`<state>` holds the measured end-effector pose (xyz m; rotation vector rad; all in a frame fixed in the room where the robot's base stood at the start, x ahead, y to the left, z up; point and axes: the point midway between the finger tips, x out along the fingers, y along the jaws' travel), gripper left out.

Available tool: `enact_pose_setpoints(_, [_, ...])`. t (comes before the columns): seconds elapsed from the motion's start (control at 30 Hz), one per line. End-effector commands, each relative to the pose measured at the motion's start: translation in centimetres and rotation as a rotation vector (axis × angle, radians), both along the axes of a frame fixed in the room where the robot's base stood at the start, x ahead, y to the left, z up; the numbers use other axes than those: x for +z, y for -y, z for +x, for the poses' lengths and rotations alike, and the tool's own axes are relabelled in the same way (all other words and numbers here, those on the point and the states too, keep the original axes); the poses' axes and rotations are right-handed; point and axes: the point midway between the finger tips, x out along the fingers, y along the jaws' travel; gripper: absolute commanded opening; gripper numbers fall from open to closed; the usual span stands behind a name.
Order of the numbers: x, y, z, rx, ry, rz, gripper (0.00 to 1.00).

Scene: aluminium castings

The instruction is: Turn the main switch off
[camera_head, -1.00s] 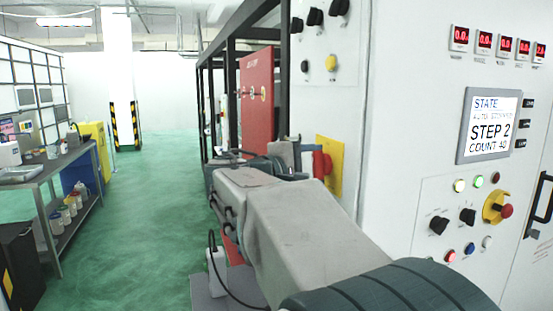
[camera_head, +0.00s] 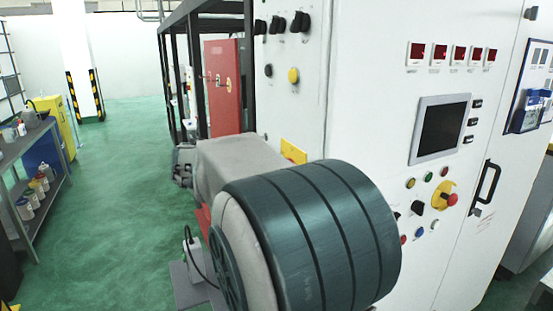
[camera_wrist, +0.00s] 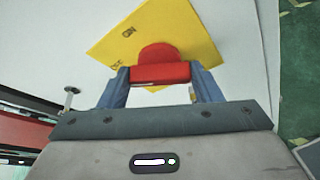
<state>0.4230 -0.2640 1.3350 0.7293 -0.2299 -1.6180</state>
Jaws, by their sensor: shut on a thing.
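The main switch is a red rotary handle (camera_wrist: 160,65) on a yellow square plate (camera_wrist: 185,28) in the wrist view. My gripper (camera_wrist: 160,74) is shut on the handle, with one blue-grey finger at each side of its grip bar. The plate appears tilted in this view. In the head view only the upper part of the yellow plate (camera_head: 293,151) shows; my arm hides the handle and my gripper there.
The white cabinet carries a dark screen (camera_head: 440,130), blank red number displays (camera_head: 452,54), and a red emergency button (camera_head: 451,199) among other controls. A red panel (camera_head: 222,85) stands behind. A shelf bench (camera_head: 32,140) is at left. The green floor between is open.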

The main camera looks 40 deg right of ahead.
Motion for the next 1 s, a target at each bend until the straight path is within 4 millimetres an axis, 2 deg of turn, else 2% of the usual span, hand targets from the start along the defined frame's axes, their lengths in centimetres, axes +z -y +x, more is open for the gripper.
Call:
enact_pose_setpoints(0.67, [-0.08, 0.02, 0.04, 0.0, -0.062, 0.015, 0.35])
enact_pose_setpoints(0.7, [-0.08, 0.02, 0.04, 0.0, -0.062, 0.015, 0.67])
enact_pose_setpoints(0.77, [-0.07, 0.02, 0.04, 0.0, -0.062, 0.015, 0.8])
enact_pose_setpoints(1.0, [-0.03, 0.01, 0.04, 0.0, -0.06, 0.015, 0.8])
